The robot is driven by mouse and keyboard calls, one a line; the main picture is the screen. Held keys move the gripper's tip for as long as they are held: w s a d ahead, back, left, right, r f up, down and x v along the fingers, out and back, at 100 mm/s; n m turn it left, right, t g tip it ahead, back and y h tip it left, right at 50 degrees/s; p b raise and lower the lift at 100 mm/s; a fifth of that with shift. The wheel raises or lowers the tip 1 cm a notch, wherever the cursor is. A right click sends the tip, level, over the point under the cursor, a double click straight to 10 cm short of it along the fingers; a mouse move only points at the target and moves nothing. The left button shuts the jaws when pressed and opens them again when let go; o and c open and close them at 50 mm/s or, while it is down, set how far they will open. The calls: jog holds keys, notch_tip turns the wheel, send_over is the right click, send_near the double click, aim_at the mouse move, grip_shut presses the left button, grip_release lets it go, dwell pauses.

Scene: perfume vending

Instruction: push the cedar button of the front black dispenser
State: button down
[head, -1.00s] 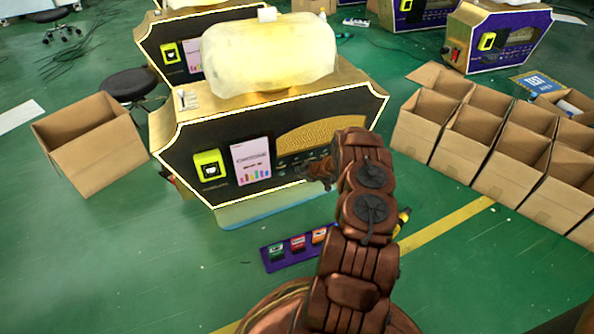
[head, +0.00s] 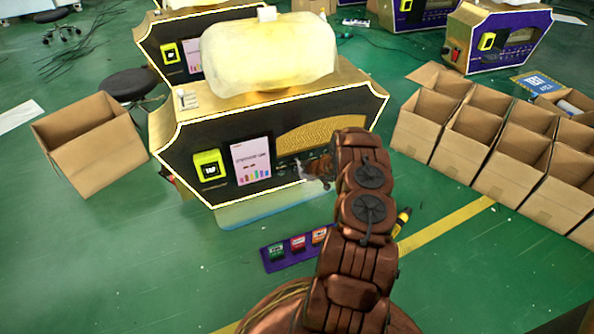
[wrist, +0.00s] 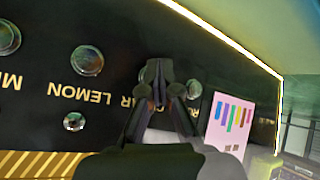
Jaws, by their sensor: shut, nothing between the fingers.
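The front black dispenser (head: 215,135), with gold trim and a bright edge strip, stands in the middle of the head view. The wrist view shows its black panel (wrist: 40,110) at a slant, with a row of round buttons and gold labels. The lemon button (wrist: 87,60) is clear of my gripper. Contact cannot be told. In the head view my gripper (head: 318,172) is at the panel's lower right, partly hidden by my arm.
A pink menu screen (head: 251,160) and yellow card reader (head: 210,168) are left of my gripper. A purple tray (head: 296,248) with small coloured items lies on the floor in front. Open cardboard boxes (head: 470,140) stand at right, another box (head: 88,145) at left.

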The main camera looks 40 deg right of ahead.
jog(key=shift+s+a+r+p, duration=0.15)
jog(key=shift+s+p, duration=0.1)
jog(key=shift+s, duration=0.15)
jog(key=shift+s+a+f+p, duration=0.1)
jog(key=shift+s+a+p, duration=0.1)
jog(key=shift+s, duration=0.2)
jog(key=shift+s+a+p, duration=0.25)
jog(key=shift+s+a, duration=0.05)
jog(key=shift+s, duration=0.5)
jog(key=shift+s+a+p, duration=0.25)
jog(key=shift+s, duration=0.5)
jog(key=shift+s+a+p, duration=0.25)
jog(key=shift+s+a, duration=0.05)
jog(key=shift+s, duration=0.5)
